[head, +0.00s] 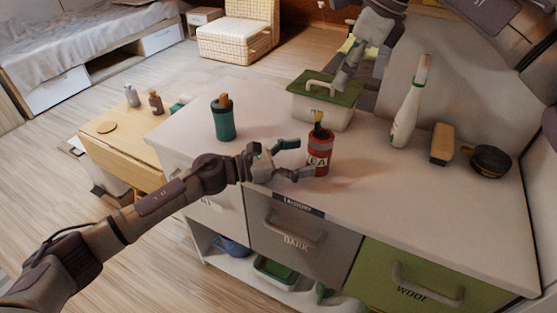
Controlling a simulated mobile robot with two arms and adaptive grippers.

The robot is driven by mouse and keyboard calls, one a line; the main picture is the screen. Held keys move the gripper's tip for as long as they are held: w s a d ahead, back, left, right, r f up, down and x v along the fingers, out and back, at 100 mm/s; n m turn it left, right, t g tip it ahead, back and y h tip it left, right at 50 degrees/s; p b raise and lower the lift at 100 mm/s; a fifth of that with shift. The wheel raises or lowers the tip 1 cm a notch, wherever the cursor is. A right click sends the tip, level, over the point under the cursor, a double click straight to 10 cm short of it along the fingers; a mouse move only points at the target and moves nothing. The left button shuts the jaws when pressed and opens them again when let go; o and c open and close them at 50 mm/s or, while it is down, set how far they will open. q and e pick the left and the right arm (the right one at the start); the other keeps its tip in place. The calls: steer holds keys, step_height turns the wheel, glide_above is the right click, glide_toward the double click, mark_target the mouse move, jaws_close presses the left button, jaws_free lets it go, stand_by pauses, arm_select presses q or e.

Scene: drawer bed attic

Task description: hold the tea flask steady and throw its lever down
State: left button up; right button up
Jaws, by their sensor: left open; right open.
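The tea flask (319,158) is a red can with a pale label, partly readable as "EA". It stands upright on the white counter. Its lever (318,120), dark with a yellow tip, sticks up from the dark top. My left gripper (305,158) is open just left of the flask, with its fingers pointing at the body. The lower finger overlaps the flask's lower left side; I cannot tell whether it touches. My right gripper (359,76) is open and empty, above and behind the flask, over the green-lidded box.
The green-lidded box (322,112) stands behind the flask. A green flask (224,120) with an orange top stands to the left. A white bottle (407,118), a brush (442,145) and a dark round tin (490,161) stand right. The counter (400,190) right of the flask is clear.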

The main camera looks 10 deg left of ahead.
mark_target(322, 118)
arm_select(q)
steer(key=shift+x, duration=2.3)
steer(key=shift+a, duration=0.1)
steer(key=c, duration=1.3)
steer(key=shift+c, duration=0.3)
arm_select(e)
steer(key=shift+o, duration=0.6)
steer(key=a+f, duration=0.1)
steer(key=f, duration=0.3)
steer(key=a+f+m, duration=0.1)
steer(key=f, duration=0.2)
steer(key=a+f+m, duration=0.1)
steer(key=f, duration=0.3)
steer(key=shift+w+a+f+t, duration=0.25)
steer(key=shift+a+f+t, duration=0.05)
steer(key=shift+f+t, duration=0.1)
